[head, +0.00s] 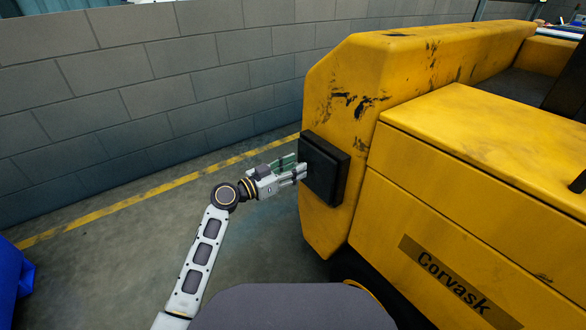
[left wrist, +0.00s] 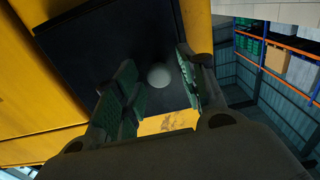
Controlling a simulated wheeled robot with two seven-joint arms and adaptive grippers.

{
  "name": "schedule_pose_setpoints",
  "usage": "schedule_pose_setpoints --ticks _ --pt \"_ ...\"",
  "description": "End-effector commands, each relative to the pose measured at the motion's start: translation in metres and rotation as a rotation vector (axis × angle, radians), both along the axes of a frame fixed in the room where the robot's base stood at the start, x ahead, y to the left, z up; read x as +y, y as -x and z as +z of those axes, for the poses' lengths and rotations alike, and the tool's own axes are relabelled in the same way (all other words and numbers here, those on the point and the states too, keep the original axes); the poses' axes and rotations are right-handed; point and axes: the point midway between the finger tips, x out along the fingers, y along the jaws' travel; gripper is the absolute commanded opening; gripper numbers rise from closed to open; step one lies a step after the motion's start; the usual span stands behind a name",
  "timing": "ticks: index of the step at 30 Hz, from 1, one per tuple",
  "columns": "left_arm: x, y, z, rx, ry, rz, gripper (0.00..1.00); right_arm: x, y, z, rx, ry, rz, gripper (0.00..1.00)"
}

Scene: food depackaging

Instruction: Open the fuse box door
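The fuse box (head: 328,170) is a black square box on the end face of the yellow machine, and its door looks closed. In the left wrist view the black door (left wrist: 105,45) fills the upper middle, with a round grey knob or spot (left wrist: 159,76) near its lower right. My left gripper (head: 302,169) is at the left side of the box front. In the left wrist view its two green-padded fingers (left wrist: 160,92) are apart, on either side of the round spot, with nothing clearly held. I cannot tell if they touch the door. My right gripper is not in view.
The yellow machine (head: 470,140) marked "Corvask" fills the right side. A grey block wall (head: 150,85) stands behind, with a yellow floor line (head: 120,204) before it. Open floor lies left of my arm. A blue object (head: 12,280) is at the left edge.

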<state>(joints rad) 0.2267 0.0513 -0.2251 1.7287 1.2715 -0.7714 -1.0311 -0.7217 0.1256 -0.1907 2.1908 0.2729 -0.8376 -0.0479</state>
Motion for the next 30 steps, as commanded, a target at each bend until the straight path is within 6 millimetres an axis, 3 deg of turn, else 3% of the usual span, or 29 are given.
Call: schedule_pose_setpoints --ticks 1,9,30 --pt "0.0001 0.0001 -0.0001 0.0 0.0 0.0 0.32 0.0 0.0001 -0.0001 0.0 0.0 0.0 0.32" --pt "0.0002 0.0002 -0.0002 0.0 0.0 0.0 0.0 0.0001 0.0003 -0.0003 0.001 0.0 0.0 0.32" --pt "0.0031 0.0053 -0.0018 0.004 -0.005 0.044 0.0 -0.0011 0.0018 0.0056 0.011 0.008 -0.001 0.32"
